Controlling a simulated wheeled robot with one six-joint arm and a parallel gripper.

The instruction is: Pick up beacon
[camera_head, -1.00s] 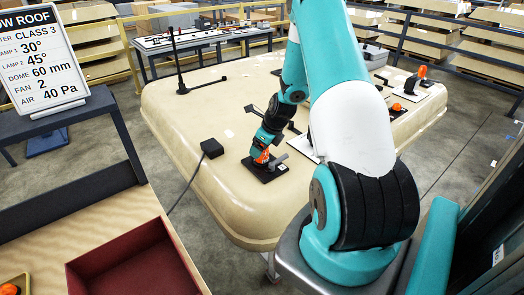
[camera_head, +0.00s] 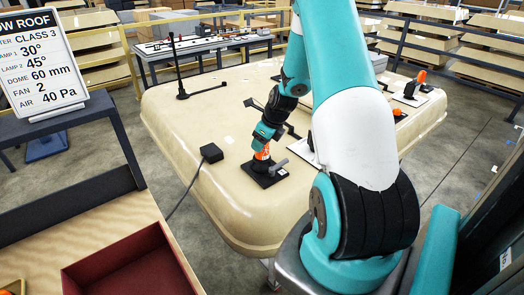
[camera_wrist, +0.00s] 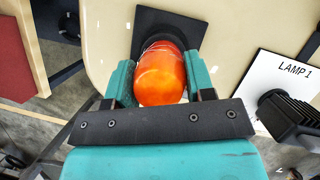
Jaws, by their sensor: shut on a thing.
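The beacon (camera_wrist: 161,76) has an orange dome and stands over a black square base plate (camera_head: 264,174) on the cream roof (camera_head: 222,112). In the wrist view the dome sits between the two teal fingers of my gripper (camera_wrist: 161,84). The gripper is shut on it, one finger at each side. In the head view my gripper (camera_head: 264,138) comes down from above onto the beacon (camera_head: 262,153), whose orange lower part shows under it. I cannot tell whether the beacon is apart from the black plate.
A small black box (camera_head: 211,153) with a cable lies left of the beacon. A white LAMP 1 card (camera_wrist: 284,78) with a black lamp is close on the right. A red bin (camera_head: 130,263) stands front left. Another orange beacon (camera_head: 421,76) stands at the roof's far right.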

